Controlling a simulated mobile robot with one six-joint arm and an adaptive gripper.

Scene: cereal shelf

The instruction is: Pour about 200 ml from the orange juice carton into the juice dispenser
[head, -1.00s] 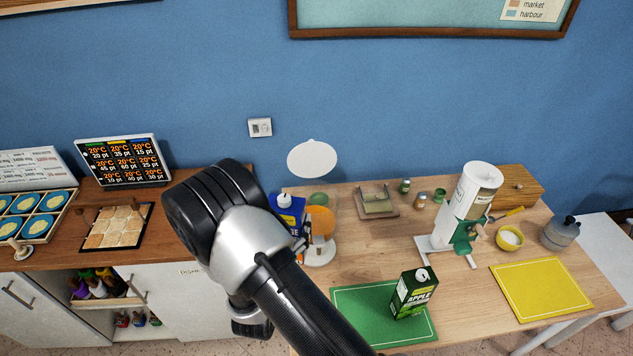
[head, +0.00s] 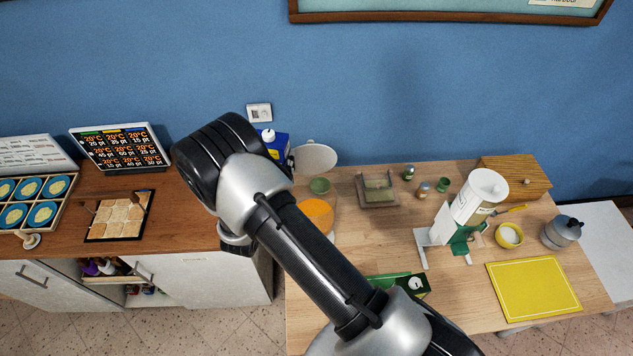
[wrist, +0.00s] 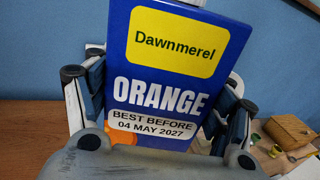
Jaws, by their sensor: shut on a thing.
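The orange juice carton (wrist: 170,90) is blue with a yellow label and the word ORANGE. In the wrist view my gripper (wrist: 155,105) is shut on it, with a finger on each side. In the head view the carton (head: 280,147) shows partly behind my arm, looking roughly upright and raised, with its white cap on top. The juice dispenser (head: 317,213), with orange contents, stands on the wooden table just to the right of my arm. Its round white lid (head: 316,157) stands open behind it.
A green apple carton (head: 413,284) is partly hidden by my arm. A white and green dispenser (head: 478,198) stands further right, near a yellow bowl (head: 509,235), a grey pot (head: 562,232) and a yellow mat (head: 534,290). Small jars (head: 424,190) stand at the back.

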